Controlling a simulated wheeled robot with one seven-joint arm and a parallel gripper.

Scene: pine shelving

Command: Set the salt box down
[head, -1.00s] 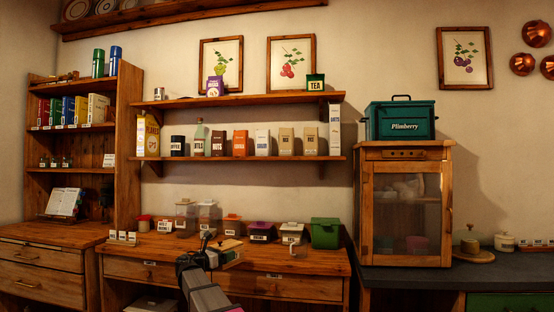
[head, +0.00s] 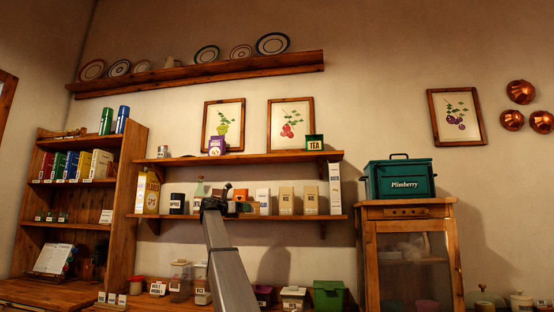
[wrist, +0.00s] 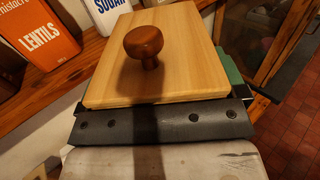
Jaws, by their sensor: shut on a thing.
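The salt box (wrist: 105,80) shows in the wrist view as a pale wooden lid with a round brown knob; the lid hides most of its body. My gripper (head: 230,198) is shut on it, but the lid hides the fingertips. In the head view the gripper is raised in front of the lower wall shelf (head: 290,217), and the held box is small and hard to make out there. In the wrist view an orange lentils container (wrist: 35,45) and a white sugar container (wrist: 108,12) stand on the shelf just beyond the box's left side.
Several labelled packets and tins line the lower wall shelf, including a rice-coloured packet (head: 286,200). A dark green box (head: 328,294) and lidded jars stand on the counter below. A wooden cabinet (head: 450,240) stands at the right. The upper shelf (head: 180,160) has free stretches.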

